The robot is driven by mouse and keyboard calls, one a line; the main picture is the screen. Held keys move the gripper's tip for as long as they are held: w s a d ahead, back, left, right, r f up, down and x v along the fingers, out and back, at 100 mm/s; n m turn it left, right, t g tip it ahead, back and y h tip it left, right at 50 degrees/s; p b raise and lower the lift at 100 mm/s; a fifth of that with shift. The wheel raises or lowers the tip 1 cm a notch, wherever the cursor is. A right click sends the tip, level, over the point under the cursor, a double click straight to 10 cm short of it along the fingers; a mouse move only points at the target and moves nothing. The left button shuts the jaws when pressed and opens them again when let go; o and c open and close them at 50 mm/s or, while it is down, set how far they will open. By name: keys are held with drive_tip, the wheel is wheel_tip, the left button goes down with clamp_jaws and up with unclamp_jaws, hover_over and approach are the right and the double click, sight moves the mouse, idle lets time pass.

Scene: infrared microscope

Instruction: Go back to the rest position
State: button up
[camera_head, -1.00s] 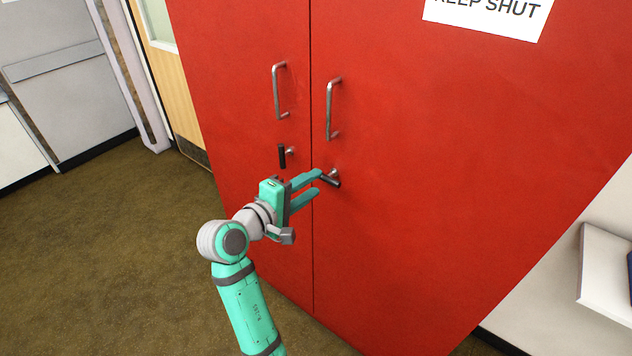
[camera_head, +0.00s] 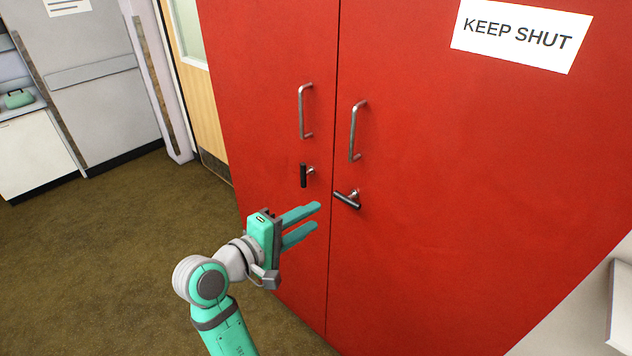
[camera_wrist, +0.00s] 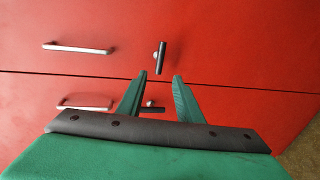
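My gripper (camera_head: 318,217) is in front of the red cabinet (camera_head: 440,200), a little below and left of the right door's black latch handle (camera_head: 347,200). Its two teal fingers are apart with nothing between them. The right latch handle lies tilted, nearly level. The left door's latch handle (camera_head: 303,175) stands upright. In the wrist view, the open fingers (camera_wrist: 155,88) point at the red doors, and one black latch handle (camera_wrist: 160,57) shows beyond them, apart from both. Both doors look closed.
Two metal pull handles, left (camera_head: 302,110) and right (camera_head: 353,132), stick out above the latches. A sign (camera_head: 520,36) reads KEEP SHUT. Open brown floor (camera_head: 120,260) lies to the left. A wooden door (camera_head: 197,100) and a white counter (camera_head: 38,150) stand farther back.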

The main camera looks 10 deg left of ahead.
drive_tip(key=s+d+f+t+y, duration=0.1)
drive_tip(key=s+f+y, duration=0.4)
drive_tip(key=f, duration=0.8)
drive_tip(key=s+d+f+y, duration=0.1)
drive_tip(key=s+f+y, duration=0.1)
drive_tip(key=s+f, duration=0.8)
drive_tip(key=s+d+m, duration=0.1)
drive_tip(key=s+m, duration=0.2)
drive_tip(key=s, duration=0.5)
drive_tip(key=s+d+m+t+y, duration=0.1)
drive_tip(key=s+m, duration=0.3)
drive_tip(key=s, duration=0.4)
drive_tip(key=s+d+f+m+y, duration=0.1)
drive_tip(key=s+d+m, duration=0.2)
drive_tip(key=s, duration=0.5)
drive_tip(key=shift+s+d+m+t, duration=0.15)
drive_tip(key=shift+d+m+t, duration=0.15)
drive_tip(key=shift+m, duration=0.2)
drive_tip(key=shift+f, duration=0.1)
drive_tip(key=shift+c, duration=0.6)
